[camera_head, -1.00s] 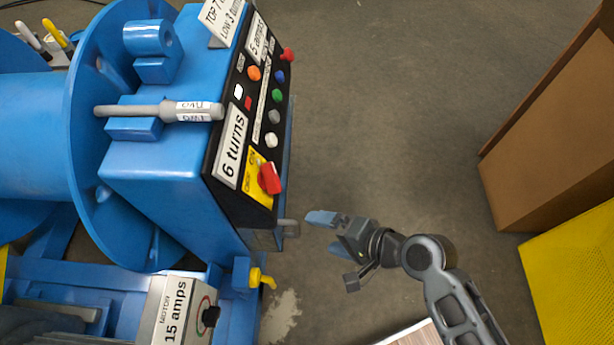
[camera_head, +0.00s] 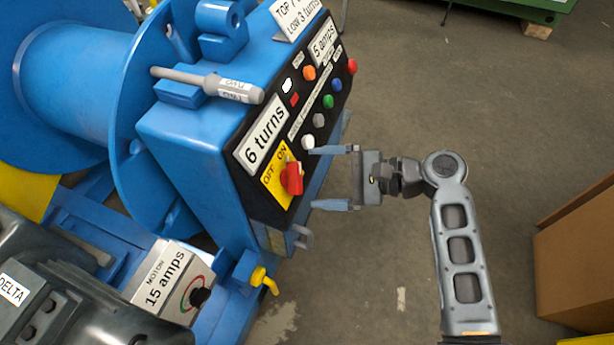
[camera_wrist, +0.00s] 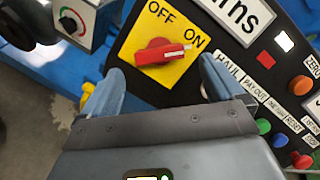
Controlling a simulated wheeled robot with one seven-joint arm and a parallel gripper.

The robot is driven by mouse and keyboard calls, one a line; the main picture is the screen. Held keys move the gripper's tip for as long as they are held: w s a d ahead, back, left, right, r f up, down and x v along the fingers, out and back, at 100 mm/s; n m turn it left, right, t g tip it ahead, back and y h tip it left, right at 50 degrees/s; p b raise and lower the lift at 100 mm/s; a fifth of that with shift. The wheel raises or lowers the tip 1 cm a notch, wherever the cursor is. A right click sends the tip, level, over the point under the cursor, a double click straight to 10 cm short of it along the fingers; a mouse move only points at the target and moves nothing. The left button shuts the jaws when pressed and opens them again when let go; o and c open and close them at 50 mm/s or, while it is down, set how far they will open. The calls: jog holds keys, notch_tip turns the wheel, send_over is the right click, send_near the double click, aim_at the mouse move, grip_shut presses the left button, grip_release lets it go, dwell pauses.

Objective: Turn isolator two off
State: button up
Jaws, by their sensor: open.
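A red rotary switch (camera_head: 291,178) sits on a yellow plate (camera_head: 271,182) marked OFF and ON, at the near end of the black control panel. In the wrist view the red switch (camera_wrist: 160,52) lies across the plate, its white-marked end toward ON. No label reading "isolator two" can be made out. My gripper (camera_head: 314,178) is open and empty, fingers pointing at the switch from the right. In the wrist view my gripper (camera_wrist: 161,72) has one finger on each side of the switch; it appears apart from it.
A motor box (camera_head: 165,283) with a black knob (camera_head: 200,296) stands below left; a yellow handle (camera_head: 264,279) is beside it. Coloured buttons, including a white one (camera_head: 308,142), lie close to the upper finger. A grey latch (camera_head: 302,237) sticks out below.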

aim_at(302, 178)
jog(key=shift+x, duration=2.15)
jog(key=shift+c, duration=0.2)
jog(key=c, duration=1)
jog(key=shift+d, duration=0.1)
